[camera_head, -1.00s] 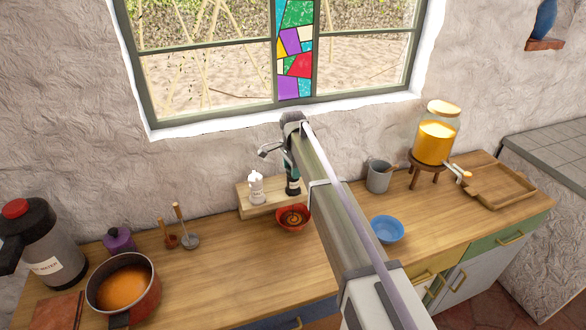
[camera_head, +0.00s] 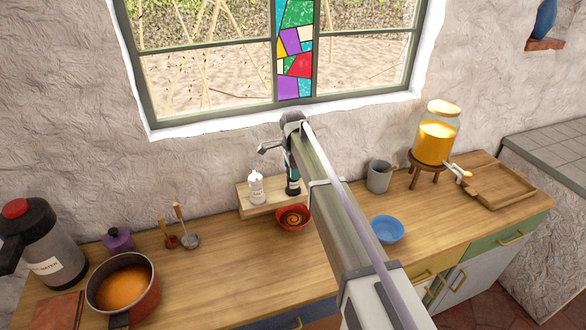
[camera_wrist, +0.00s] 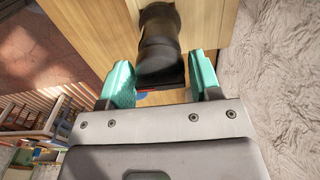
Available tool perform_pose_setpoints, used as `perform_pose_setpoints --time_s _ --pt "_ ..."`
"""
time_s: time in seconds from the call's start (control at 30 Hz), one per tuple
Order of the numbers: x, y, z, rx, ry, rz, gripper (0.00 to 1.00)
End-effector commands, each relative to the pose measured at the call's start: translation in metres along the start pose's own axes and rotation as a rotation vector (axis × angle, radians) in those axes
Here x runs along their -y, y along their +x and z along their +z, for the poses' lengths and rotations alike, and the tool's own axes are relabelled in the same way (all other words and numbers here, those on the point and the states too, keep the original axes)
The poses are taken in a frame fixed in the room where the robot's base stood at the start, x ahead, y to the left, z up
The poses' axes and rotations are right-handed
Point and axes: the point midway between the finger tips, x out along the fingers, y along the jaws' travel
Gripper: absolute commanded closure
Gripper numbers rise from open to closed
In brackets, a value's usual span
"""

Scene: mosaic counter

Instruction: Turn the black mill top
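The black mill (camera_head: 293,187) stands upright on the small wooden shelf (camera_head: 262,208) at the back of the counter, below the window. My gripper (camera_head: 290,163) is at its top, pointing down, partly hidden by my arm. In the wrist view the mill's dark rounded body (camera_wrist: 159,45) lies between the two teal fingers of my gripper (camera_wrist: 161,80). A narrow gap shows between the mill and each finger, so the gripper looks open around it. Contact low between the fingers is hard to make out.
A white shaker (camera_head: 256,188) stands just left of the mill. A red bowl (camera_head: 293,218) sits in front of it. A blue bowl (camera_head: 387,229) and a grey mug (camera_head: 378,177) are to the right. The counter's left middle (camera_head: 220,275) is clear.

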Motion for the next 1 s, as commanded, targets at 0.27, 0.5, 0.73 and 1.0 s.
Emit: perform_pose_setpoints --time_s 0.27,0.5,0.73,1.0 --pt "0.000 0.000 0.000 0.000 0.000 0.000 0.27" --pt "0.000 -0.013 0.000 0.000 0.000 0.000 0.27" --pt "0.000 -0.065 0.000 0.000 -0.001 0.000 0.27" --pt "0.000 -0.111 0.000 0.000 0.000 0.000 0.27"
